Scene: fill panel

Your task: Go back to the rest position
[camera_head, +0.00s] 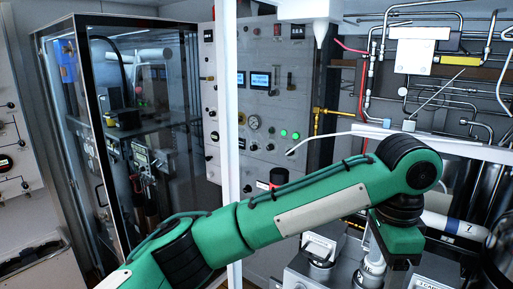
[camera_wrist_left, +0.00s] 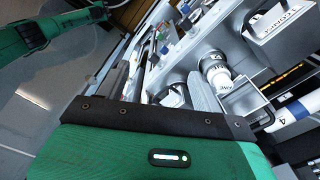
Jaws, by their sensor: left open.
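My left arm (camera_head: 270,215) is green with black joints. It comes in from the lower left and reaches across the head view to the right. Its elbow-like black joint (camera_head: 408,165) is at the right, and the left gripper (camera_head: 398,245) hangs below it, above the white equipment. The fingertips are not clear in the head view. In the wrist view the green gripper body fills the bottom, and the gripper's front (camera_wrist_left: 205,95) points at white fittings. The jaws are open, and I see nothing held. My right gripper is not in view.
The fill panel (camera_head: 262,85) with gauges and green lights stands behind the arm. A white post (camera_head: 229,110) rises beside it. A glass cabinet (camera_head: 130,120) is at left and metal piping (camera_head: 450,100) at right. A white cylinder marked 7 (camera_head: 450,224) lies near the gripper.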

